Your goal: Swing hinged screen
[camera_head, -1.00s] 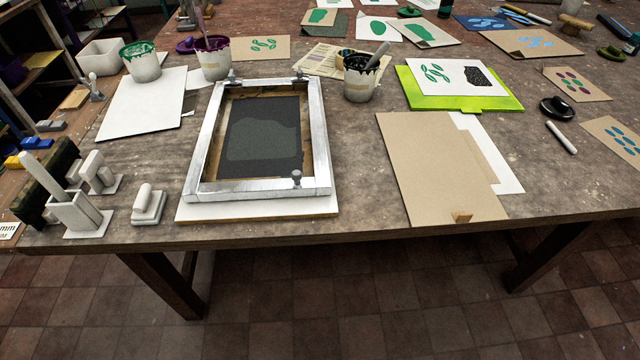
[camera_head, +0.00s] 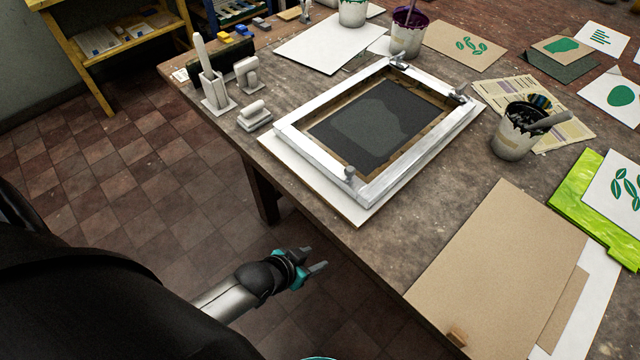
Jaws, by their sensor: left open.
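The hinged screen (camera_head: 290,133) has a pale metal frame around a dark mesh (camera_head: 372,122) with a grey patch. It lies flat over a white base board (camera_head: 338,205) near the table's front edge. Hinge clamps (camera_head: 399,64) sit at its far side, and a small knob (camera_head: 349,172) stands on its near side. My left gripper (camera_head: 318,261) is open and empty, in front of the table edge and apart from the screen.
Left of the screen stand a grey block holder (camera_head: 216,92) and small grey hand tools (camera_head: 254,117). Ink buckets (camera_head: 408,36) stand behind, with another bucket (camera_head: 515,135) to the right. A brown board (camera_head: 505,270) lies at front right. Bare table (camera_head: 440,205) lies between it and the screen.

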